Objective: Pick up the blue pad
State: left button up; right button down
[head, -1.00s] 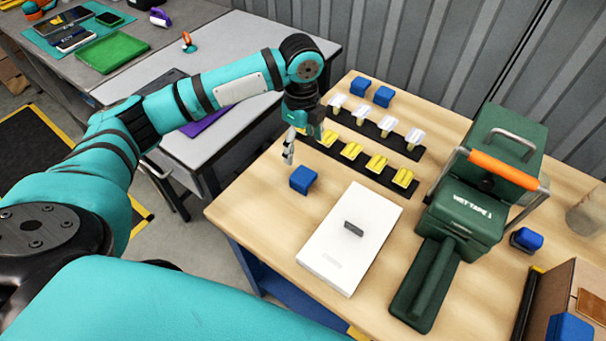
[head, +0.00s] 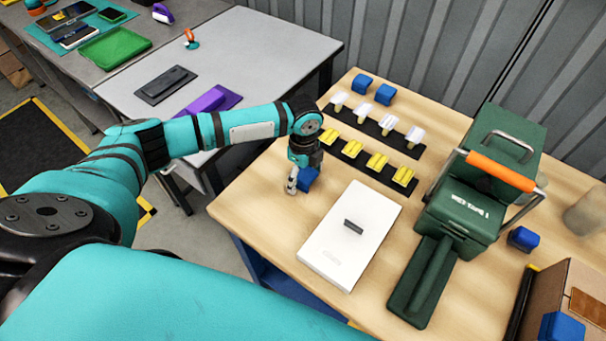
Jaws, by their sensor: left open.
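A small blue pad (head: 309,179) lies on the wooden table, left of the white box. My left gripper (head: 291,188) is right at this pad, pointing down at its left side as seen here, and covers part of it. The gripper is open; whether a finger touches the pad cannot be told. Similar blue blocks stand at the table's back, one (head: 362,84) beside another (head: 385,95). More blue blocks are at the right, one (head: 523,239) near the green machine and one (head: 562,327) by the carton. My right gripper is not in view.
A white box (head: 345,245) with a dark handle lies right of the pad. Black strips with white clips (head: 362,113) and yellow clips (head: 377,162) are behind it. A green tape machine (head: 467,213) stands right. An open carton (head: 582,277) is at the lower right.

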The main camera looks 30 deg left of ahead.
pick_arm(q)
jog(key=c, duration=0.9)
jog(key=shift+o, duration=0.2)
jog(key=shift+r, duration=0.1)
